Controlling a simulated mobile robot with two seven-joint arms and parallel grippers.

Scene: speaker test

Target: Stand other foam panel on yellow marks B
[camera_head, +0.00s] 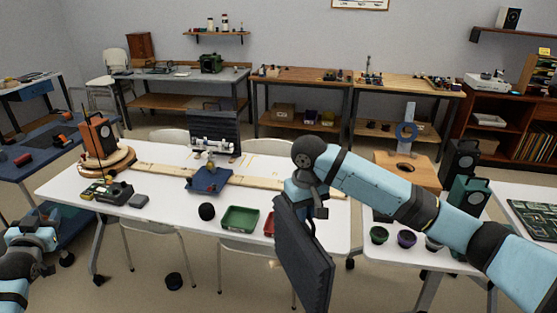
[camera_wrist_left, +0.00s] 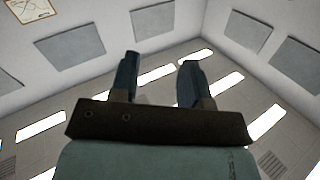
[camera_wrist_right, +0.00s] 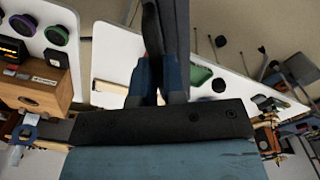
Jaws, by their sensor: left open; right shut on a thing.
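A dark grey foam panel (camera_head: 303,262) hangs tilted in my right gripper (camera_head: 308,208), in front of the white table's near edge. In the right wrist view the panel (camera_wrist_right: 166,28) runs up between the two fingers of my right gripper (camera_wrist_right: 158,78), which is shut on it. Another dark foam panel (camera_head: 214,128) stands upright at the back of the table. Faint yellowish marks show on the tabletop right of it; I cannot tell which are marks B. My left gripper (camera_head: 42,268) is low at the left, away from the table. In the left wrist view it (camera_wrist_left: 160,75) is open and empty.
My right arm hides the table's right part.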

